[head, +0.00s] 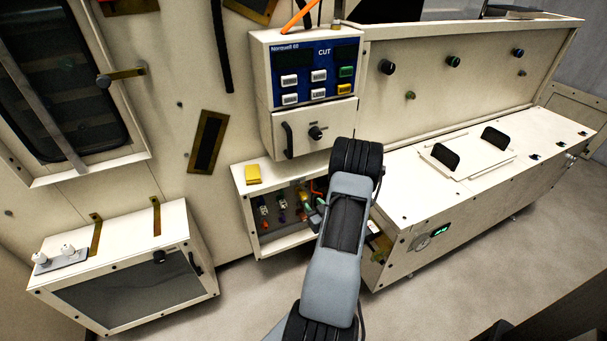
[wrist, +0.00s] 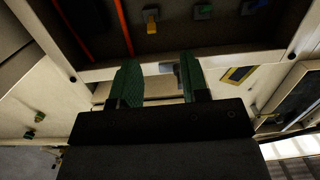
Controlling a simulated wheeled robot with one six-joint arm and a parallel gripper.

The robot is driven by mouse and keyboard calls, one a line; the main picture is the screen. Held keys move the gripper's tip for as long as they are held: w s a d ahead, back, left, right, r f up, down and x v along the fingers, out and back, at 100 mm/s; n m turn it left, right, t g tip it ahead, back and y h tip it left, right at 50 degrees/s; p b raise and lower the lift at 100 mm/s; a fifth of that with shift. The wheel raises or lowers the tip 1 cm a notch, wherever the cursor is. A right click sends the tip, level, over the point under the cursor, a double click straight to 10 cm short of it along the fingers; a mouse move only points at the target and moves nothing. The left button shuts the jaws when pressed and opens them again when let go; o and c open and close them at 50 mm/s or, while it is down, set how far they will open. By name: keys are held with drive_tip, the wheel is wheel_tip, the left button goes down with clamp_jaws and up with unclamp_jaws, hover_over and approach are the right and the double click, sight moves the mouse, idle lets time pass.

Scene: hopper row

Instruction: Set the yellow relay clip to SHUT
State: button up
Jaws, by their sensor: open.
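An open-fronted cabinet (head: 240,185) under the control panel holds several small coloured clips and wires, partly hidden behind my arm. In the wrist view a yellow-orange clip (wrist: 151,20) shows near the top edge on the dark inner panel; it looks like the yellow relay clip. I cannot tell its setting. I cannot single it out in the head view. My gripper (wrist: 160,82) is open, its green fingers apart with nothing held between them. It is at the cabinet opening, apart from the clip in the wrist view. In the head view the arm mostly hides my gripper (head: 314,212).
A yellow block (head: 253,174) lies on the cabinet top. The control panel (head: 315,75) with a drawer-like front hangs just above. Orange-red wires (wrist: 86,30) run beside the clip. Other clips (wrist: 203,12) sit to its right. A long bench (head: 480,180) stands at right.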

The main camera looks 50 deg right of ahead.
drive_tip(key=shift+m+t+h, duration=0.4)
drive_tip(key=shift+t, duration=0.1)
drive_tip(key=x, duration=0.7)
drive_tip(key=d+x, duration=0.1)
drive_tip(key=x, duration=0.3)
drive_tip(key=shift+d+r, duration=0.2)
drive_tip(key=shift+r, duration=0.1)
clamp_jaws()
